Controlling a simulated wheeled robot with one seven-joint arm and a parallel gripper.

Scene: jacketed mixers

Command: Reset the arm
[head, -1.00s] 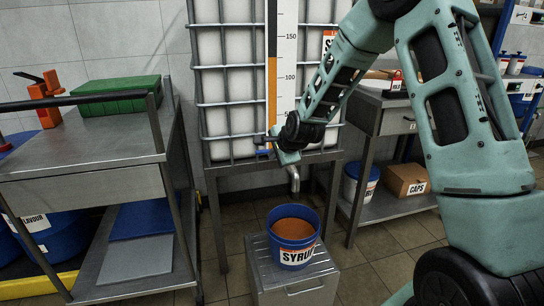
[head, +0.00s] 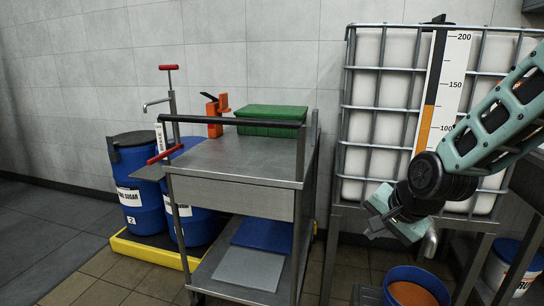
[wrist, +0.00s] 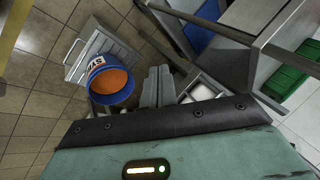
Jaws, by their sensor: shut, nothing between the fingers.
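My arm reaches in from the right of the head view, bent down at the wrist. My gripper (head: 374,230) hangs in front of the lower part of the caged white tank (head: 372,122), above and left of the blue syrup bucket (head: 440,284). In the wrist view my gripper (wrist: 158,72) has its grey fingers together with nothing between them. The bucket (wrist: 97,68), with orange-brown content, shows just left of the fingers, apart from them. The tank's outlet pipe (head: 429,246) is partly hidden behind my wrist.
A steel trolley (head: 232,205) with a dark handle stands left of the tank, a green case (head: 272,114) on top. Blue drums (head: 140,180) stand on a yellow-edged pallet (head: 150,252) farther left. Floor at the far left (head: 45,240) is clear. A shelf bench stands at the right.

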